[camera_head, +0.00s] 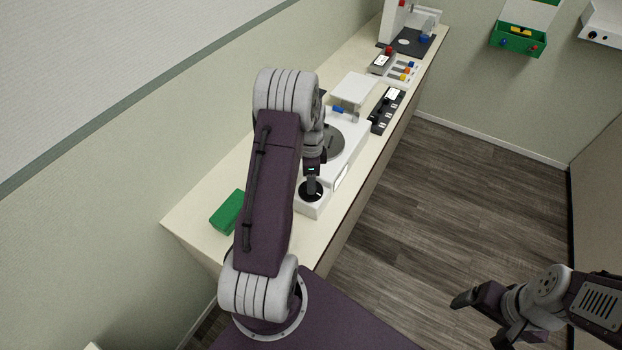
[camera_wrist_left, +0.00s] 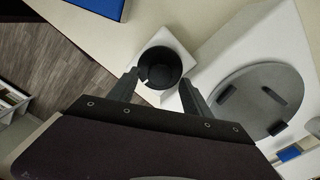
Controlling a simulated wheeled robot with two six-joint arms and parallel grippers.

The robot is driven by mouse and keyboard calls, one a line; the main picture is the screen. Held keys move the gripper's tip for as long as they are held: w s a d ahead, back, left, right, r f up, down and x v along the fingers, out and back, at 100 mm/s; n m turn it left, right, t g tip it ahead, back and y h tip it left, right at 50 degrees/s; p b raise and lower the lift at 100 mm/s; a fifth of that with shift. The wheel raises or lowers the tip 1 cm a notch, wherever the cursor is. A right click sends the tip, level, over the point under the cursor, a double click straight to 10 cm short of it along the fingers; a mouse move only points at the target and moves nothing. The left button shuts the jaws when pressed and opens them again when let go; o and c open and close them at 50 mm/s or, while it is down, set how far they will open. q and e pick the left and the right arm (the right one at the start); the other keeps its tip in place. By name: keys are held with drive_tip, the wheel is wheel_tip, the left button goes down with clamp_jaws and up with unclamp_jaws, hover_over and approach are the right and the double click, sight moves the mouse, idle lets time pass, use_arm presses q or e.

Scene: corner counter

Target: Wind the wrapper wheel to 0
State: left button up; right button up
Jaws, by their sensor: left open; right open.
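The wrapper is a white machine (camera_head: 345,150) on the counter, with a grey disc (camera_head: 334,139) on its top. A black round wheel (camera_head: 318,194) sits on its low white block at the near end. I take this as the wrapper wheel; no readable number shows on it. The wheel also shows in the left wrist view (camera_wrist_left: 161,66), between the fingertips. My left gripper (camera_wrist_left: 161,80) is open, reaching down over the wheel; whether the fingers touch it I cannot tell. My right gripper (camera_head: 480,318) is open and empty, over the floor at the lower right.
A green block (camera_head: 228,212) lies on the counter left of my left arm. Beyond the wrapper stand a black panel (camera_head: 386,111), a panel with coloured buttons (camera_head: 396,67) and a white device (camera_head: 396,22). A green box (camera_head: 519,40) is on the far wall.

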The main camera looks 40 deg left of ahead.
use_arm(q)
drive_tip(key=shift+a+f, duration=0.1)
drive_tip(key=shift+f, duration=0.9)
drive_tip(key=shift+s, duration=0.1)
clamp_jaws()
